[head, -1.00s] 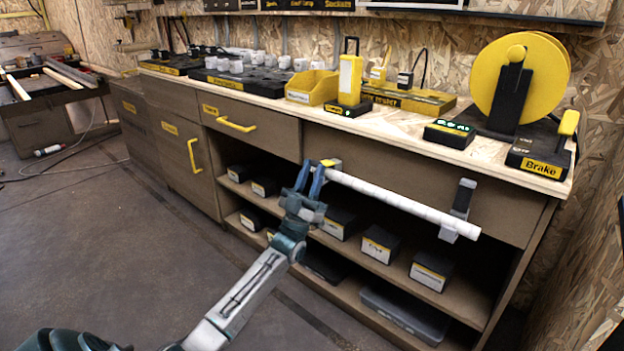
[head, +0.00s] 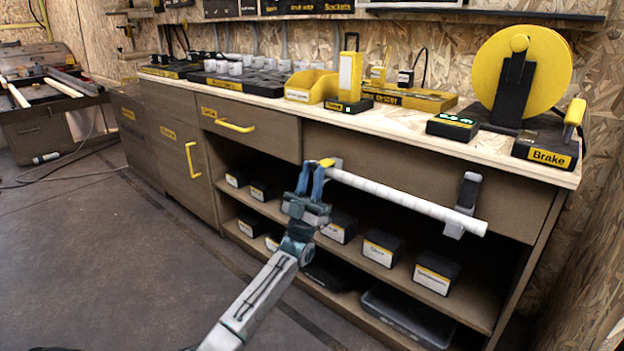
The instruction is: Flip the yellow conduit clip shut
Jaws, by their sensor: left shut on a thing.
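The yellow conduit clip (head: 327,162) sits at the left end of a white conduit (head: 400,203) along the front of the workbench. Its yellow part lies across the top of the conduit end, beside a grey bracket. My left gripper (head: 312,172) reaches up from below and is shut on the clip; its blue fingers hide part of it. I cannot tell whether the clip is latched. A second clip, dark with a grey base (head: 463,205), holds the right end of the conduit, its dark part standing up. My right gripper is out of view.
Above is the bench top (head: 400,125) with a yellow bin (head: 312,87), a yellow reel (head: 522,72) and a Brake box (head: 546,147). Open shelves with several dark boxes (head: 381,248) lie below the conduit. The floor at left is clear.

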